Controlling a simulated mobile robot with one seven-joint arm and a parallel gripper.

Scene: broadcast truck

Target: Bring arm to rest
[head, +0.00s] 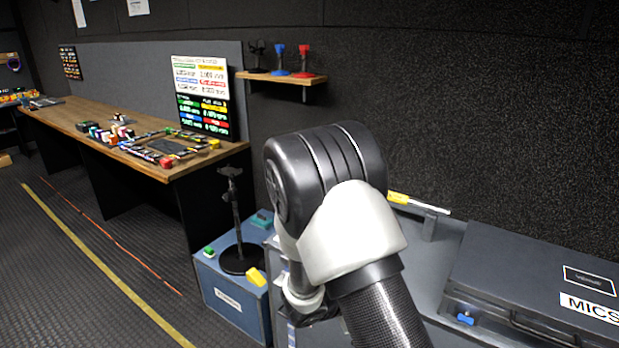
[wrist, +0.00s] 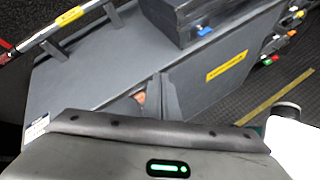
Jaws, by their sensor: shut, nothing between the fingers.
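My arm rises from the lower right of the head view and bends at a large black and white joint. My gripper is hidden behind my arm links there. In the wrist view my gripper (wrist: 161,88) shows as dark grey fingers beyond the palm edge. The fingers are together and hold nothing. Behind them lies the grey top of a cabinet or bench.
A grey case (head: 541,280) labelled MICS sits on the grey bench at right. A blue box (head: 229,298) with a black stand (head: 236,225) is left of my arm. A wooden desk (head: 150,165) holds small items. A wall shelf (head: 283,78) is above. Floor at left is open.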

